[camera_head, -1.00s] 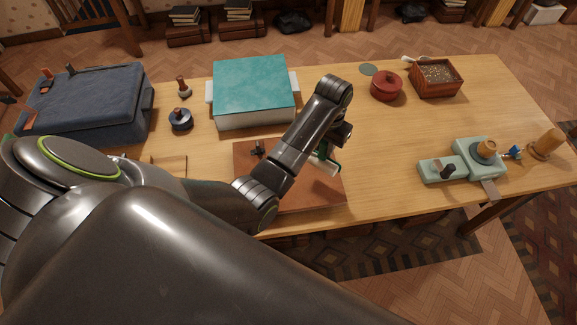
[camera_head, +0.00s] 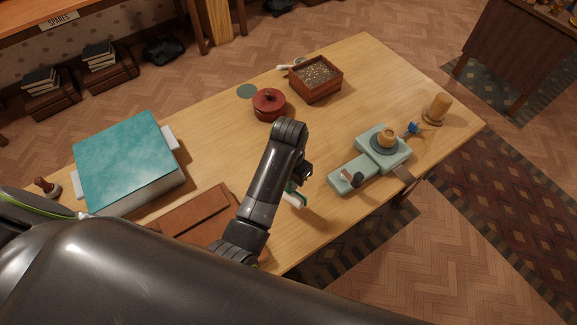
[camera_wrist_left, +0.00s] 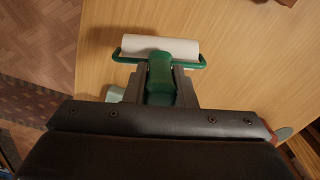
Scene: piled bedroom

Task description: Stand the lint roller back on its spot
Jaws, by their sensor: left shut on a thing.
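The lint roller (camera_wrist_left: 160,47) has a white roll in a green frame with a green handle. My left gripper (camera_wrist_left: 160,84) is shut on its handle, with the roll beyond the fingertips over bare wood. In the head view the roller (camera_head: 296,199) is partly hidden by my left wrist, and the fingertips are hard to make out. It is above the table, right of the brown leather folder; its exact height is unclear. A flat dark green disc (camera_head: 247,91) lies on the table's far side, with nothing standing on it. My right gripper is out of view.
A red round pot (camera_head: 269,105) stands close to the disc, beside a wooden box of small bits (camera_head: 316,78). A mint-green device (camera_head: 345,176) is right of the roller. A teal-covered block (camera_head: 128,163) and the brown folder (camera_head: 190,215) are at left. Mid-table is bare.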

